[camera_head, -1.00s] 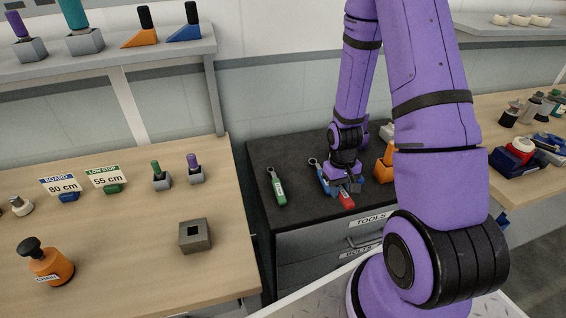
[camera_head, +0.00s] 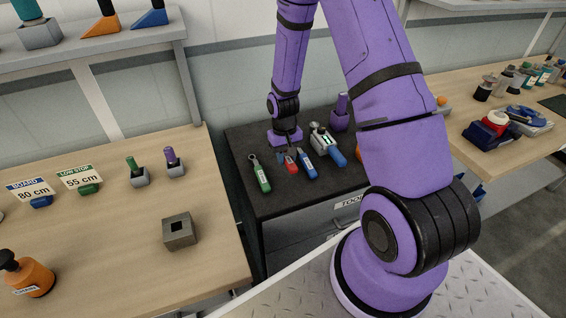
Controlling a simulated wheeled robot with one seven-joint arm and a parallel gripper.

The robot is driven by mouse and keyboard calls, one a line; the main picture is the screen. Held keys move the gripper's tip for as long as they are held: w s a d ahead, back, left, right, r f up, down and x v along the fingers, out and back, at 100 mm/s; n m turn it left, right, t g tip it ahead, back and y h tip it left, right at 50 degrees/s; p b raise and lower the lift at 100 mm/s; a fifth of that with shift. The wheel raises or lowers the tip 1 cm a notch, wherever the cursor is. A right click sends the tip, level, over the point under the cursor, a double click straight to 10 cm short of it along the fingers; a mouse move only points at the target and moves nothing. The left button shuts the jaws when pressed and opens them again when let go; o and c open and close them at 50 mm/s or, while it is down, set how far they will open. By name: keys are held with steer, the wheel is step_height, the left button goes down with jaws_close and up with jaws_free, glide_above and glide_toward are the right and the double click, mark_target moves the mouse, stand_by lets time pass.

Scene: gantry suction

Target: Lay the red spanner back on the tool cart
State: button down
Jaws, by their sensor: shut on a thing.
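The red spanner (camera_head: 291,165) is at my gripper (camera_head: 286,150) over the dark top of the tool cart (camera_head: 268,205). My gripper points down and is shut on the spanner; its fingers hide part of it. The red handle shows between a green spanner (camera_head: 262,178) on the left and a blue spanner (camera_head: 307,165) on the right. I cannot tell whether the red spanner touches the cart top or is held just above it.
A grey tool with a blue handle (camera_head: 326,145) lies right of the blue spanner. A purple object (camera_head: 341,112) stands at the cart's back. A wooden bench (camera_head: 110,250) with a grey block (camera_head: 180,231) is at left, another bench (camera_head: 490,140) at right.

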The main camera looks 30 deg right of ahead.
mark_target(283, 171)
steer(key=shift+w+a, duration=0.2)
steer(key=shift+w, duration=0.25)
steer(key=shift+f, duration=1.8)
steer(key=shift+f, duration=0.1)
steer(key=c, duration=0.8)
jaws_free()
steer(key=shift+c, duration=0.2)
